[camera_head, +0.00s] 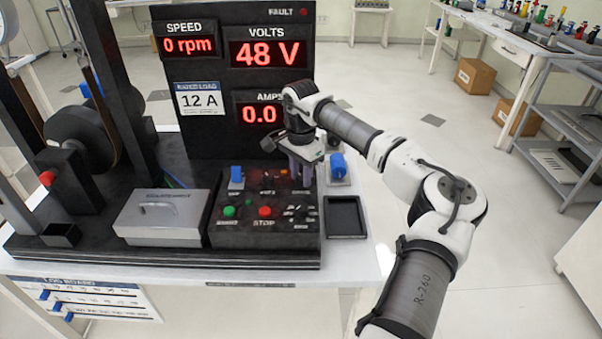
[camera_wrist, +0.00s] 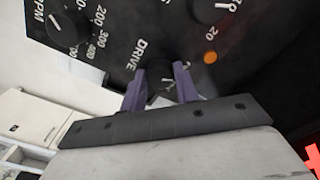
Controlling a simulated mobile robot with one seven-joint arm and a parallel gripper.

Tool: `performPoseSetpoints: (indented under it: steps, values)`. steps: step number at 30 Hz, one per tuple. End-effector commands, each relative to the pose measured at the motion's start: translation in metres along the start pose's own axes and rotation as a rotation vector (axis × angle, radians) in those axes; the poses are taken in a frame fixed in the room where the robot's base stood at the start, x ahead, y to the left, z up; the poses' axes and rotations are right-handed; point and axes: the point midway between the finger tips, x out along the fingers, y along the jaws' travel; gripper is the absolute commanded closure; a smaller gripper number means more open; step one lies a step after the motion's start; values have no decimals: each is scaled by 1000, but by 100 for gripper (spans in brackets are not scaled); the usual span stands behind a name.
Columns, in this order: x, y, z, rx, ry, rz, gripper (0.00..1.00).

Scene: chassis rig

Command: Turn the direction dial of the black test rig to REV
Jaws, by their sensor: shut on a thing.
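The black test rig (camera_head: 262,240) stands on a white table, with its control panel at the front right. My gripper (camera_head: 300,178) reaches down to the panel's back right part. In the wrist view, its two purple fingers (camera_wrist: 161,86) are shut on a dark dial (camera_wrist: 160,82) with a white pointer mark. The lettering beside this dial reads DRIVE. The fingers hide part of the dial, and I cannot read FWD or REV marks. In the head view my gripper covers this dial.
Two other knobs, a speed knob (camera_wrist: 62,28) and one with a 10–20 scale (camera_wrist: 208,10), sit near the gripped dial. An orange lamp (camera_wrist: 210,57) is close by. A blue part (camera_head: 338,166) and a black tray (camera_head: 345,217) lie right of the panel. The display reads 0 rpm (camera_head: 189,46).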

Motion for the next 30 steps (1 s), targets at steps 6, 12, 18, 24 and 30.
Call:
performPoseSetpoints:
  steps: [6,12,18,24,30]
  values:
    - [0,0,-1,107,2,0,93]
    - [0,0,-1,273,3,-1,93]
    - [0,0,-1,464,2,-2,93]
    - [0,0,-1,650,2,-1,93]
    - [0,0,-1,813,3,-2,93]
